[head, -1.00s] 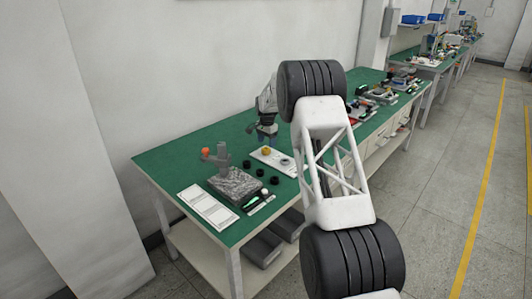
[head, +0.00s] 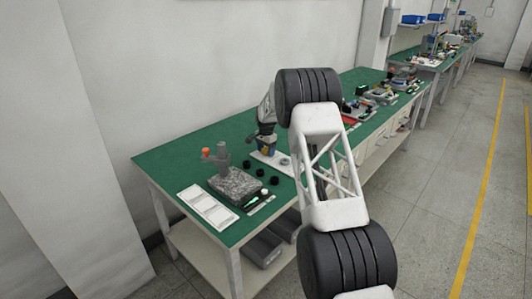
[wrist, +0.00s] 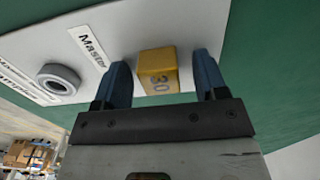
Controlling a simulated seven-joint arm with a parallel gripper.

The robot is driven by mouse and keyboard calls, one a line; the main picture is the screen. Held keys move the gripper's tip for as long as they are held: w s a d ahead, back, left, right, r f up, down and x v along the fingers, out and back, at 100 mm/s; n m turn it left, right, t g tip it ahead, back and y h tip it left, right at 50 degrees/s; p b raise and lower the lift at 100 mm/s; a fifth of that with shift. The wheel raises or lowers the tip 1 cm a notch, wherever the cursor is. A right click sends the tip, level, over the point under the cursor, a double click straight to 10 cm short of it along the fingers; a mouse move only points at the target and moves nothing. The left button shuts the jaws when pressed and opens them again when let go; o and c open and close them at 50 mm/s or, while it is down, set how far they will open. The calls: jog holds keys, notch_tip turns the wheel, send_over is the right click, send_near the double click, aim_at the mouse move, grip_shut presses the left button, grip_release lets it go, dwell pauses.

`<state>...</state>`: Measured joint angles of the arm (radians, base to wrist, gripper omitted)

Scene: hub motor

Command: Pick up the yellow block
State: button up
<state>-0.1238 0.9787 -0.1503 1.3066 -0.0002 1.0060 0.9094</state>
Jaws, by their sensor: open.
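The yellow block (wrist: 158,69), marked "30", sits on a white board (wrist: 110,25) labelled "Master". In the wrist view it lies between the two blue fingers of my gripper (wrist: 166,80), closer to the left finger, with a gap visible on each side. My gripper is open. In the head view, my gripper (head: 267,147) is low over the white board (head: 285,168) on the green bench, and a bit of yellow shows at its fingers.
A grey ring (wrist: 58,79) lies on the board left of the block. In the head view, a stone plate with a stand (head: 238,184), several black rings (head: 261,173) and white sheets (head: 207,207) lie nearby. The green bench (head: 178,155) is bare at the back left.

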aim_at(266, 150)
jog(key=c, duration=1.2)
jog(key=shift+o, duration=0.2)
jog(key=shift+r, duration=0.1)
jog(key=shift+r, duration=1.85)
jog(key=shift+s+d+f, duration=0.1)
jog(key=shift+s, duration=0.6)
jog(key=s, duration=0.4)
jog(key=s+d+r, duration=0.1)
jog(key=s, duration=0.9)
jog(key=shift+s+d+r, duration=0.2)
jog(key=shift+s+d, duration=0.05)
jog(key=shift+d, duration=0.1)
